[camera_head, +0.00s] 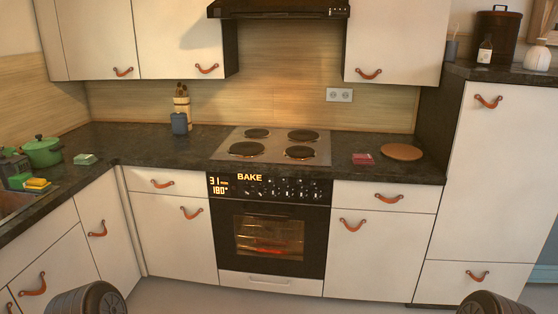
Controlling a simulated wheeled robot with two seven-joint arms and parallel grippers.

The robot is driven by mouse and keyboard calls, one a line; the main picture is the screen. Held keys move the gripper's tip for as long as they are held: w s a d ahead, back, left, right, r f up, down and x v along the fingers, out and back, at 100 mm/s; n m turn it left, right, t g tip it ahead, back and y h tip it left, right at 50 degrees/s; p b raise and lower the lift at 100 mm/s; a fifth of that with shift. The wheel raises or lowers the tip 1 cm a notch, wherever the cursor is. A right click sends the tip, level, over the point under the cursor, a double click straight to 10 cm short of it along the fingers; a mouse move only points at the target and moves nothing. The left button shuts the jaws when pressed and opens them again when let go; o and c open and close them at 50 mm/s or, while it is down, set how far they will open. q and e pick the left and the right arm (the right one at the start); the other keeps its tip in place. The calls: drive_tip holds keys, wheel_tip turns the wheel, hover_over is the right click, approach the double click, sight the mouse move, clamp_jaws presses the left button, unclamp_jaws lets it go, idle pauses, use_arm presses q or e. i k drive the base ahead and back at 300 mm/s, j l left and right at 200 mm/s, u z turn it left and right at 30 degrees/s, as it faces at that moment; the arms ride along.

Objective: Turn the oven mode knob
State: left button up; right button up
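The black oven (268,236) stands in the middle of the counter run, below the hob. Its control panel (268,187) has a row of several small dark knobs (290,189). Which of them is the mode knob I cannot tell. The display at the panel's left (218,185) reads "31 min" and "180°", and "BAKE" (249,177) glows beside it. The oven window is lit, with something reddish inside. Dark rounded parts of my arms show at the bottom left and bottom right. Neither gripper is in view, and both arm parts are well apart from the oven.
White cabinets with leather pulls flank the oven. A hob (271,146) with several plates sits above it. A green pot (42,151) is at left; a round wooden board (401,152) is at right. The floor in front (200,295) looks clear.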

sight(246, 189)
drive_tip(key=i+u, duration=0.15)
drive_tip(key=u, duration=0.15)
drive_tip(key=i+l+z, duration=0.15)
drive_tip(key=i+l, duration=0.15)
drive_tip(key=i+l+z, duration=0.15)
drive_tip(key=i+l, duration=0.15)
drive_tip(key=i, duration=0.15)
drive_tip(key=i+l+z, duration=0.15)
drive_tip(key=i, duration=0.3)
drive_tip(key=k+l, duration=0.05)
